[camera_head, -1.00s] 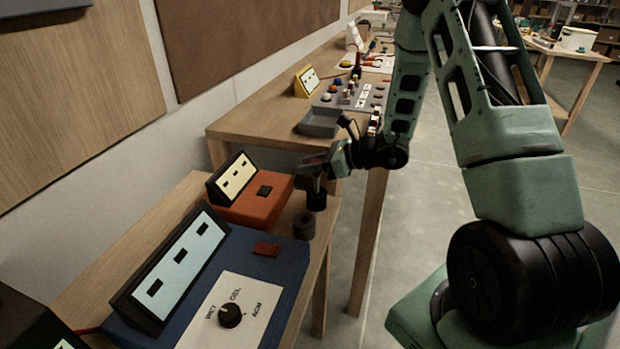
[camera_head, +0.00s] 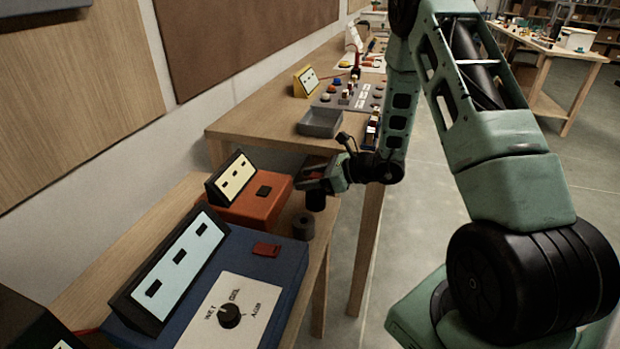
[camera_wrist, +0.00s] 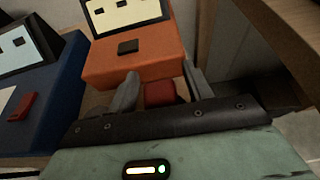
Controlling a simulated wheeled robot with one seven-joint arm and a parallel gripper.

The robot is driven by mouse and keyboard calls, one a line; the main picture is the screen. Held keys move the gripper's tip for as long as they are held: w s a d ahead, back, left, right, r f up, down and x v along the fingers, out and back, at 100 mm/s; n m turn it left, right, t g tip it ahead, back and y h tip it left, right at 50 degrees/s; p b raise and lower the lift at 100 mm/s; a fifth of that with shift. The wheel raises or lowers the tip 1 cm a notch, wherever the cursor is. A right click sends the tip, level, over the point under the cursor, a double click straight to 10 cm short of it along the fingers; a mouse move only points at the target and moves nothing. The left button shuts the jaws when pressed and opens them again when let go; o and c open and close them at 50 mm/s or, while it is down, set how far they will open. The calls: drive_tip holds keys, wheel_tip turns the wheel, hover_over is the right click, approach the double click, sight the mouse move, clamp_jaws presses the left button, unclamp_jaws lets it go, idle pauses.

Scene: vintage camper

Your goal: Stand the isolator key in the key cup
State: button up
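My gripper (camera_head: 312,180) is just right of the orange box, over the right edge of the near bench. In the wrist view its two fingers (camera_wrist: 160,88) stand apart. A red block (camera_wrist: 160,93), which looks like the head of the isolator key, shows between them with small gaps at its sides. A dull red patch (camera_head: 315,162) shows behind the gripper in the head view. A dark cup (camera_head: 316,201) stands directly below the gripper, its top hidden. A second dark round cup (camera_head: 303,226) stands nearer. I cannot tell which is the key cup; the key's lower part is hidden.
The orange box (camera_head: 252,197) with a tilted panel stands left of the gripper. A blue box (camera_head: 277,282) with a dial and a red switch (camera_head: 266,250) is nearer. A farther bench holds a grey tray (camera_head: 321,122).

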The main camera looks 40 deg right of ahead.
drive_tip(key=shift+r, duration=0.2)
drive_tip(key=v, duration=1)
drive_tip(key=s+a+r+n+g+y, duration=0.1)
drive_tip(key=s+a+r+n+g, duration=0.1)
drive_tip(key=s+a+n+g, duration=0.45)
drive_tip(key=s+a+r+n+g+b, duration=0.15)
drive_tip(key=a+n, duration=0.25)
drive_tip(key=a, duration=0.5)
drive_tip(key=s+a+r+n+g+y+p, duration=0.1)
drive_tip(key=s+a+r+n+g, duration=0.2)
drive_tip(key=a+n, duration=0.4)
drive_tip(key=s+a+r+n+h, duration=0.1)
drive_tip(key=s+a+n+h, duration=0.3)
drive_tip(key=n, duration=0.5)
drive_tip(key=s+a+n+h, duration=0.4)
drive_tip(key=s+n+h, duration=0.1)
drive_tip(key=s+n, duration=0.4)
drive_tip(key=shift+a+r+n+h, duration=0.35)
drive_tip(key=shift+h, duration=0.05)
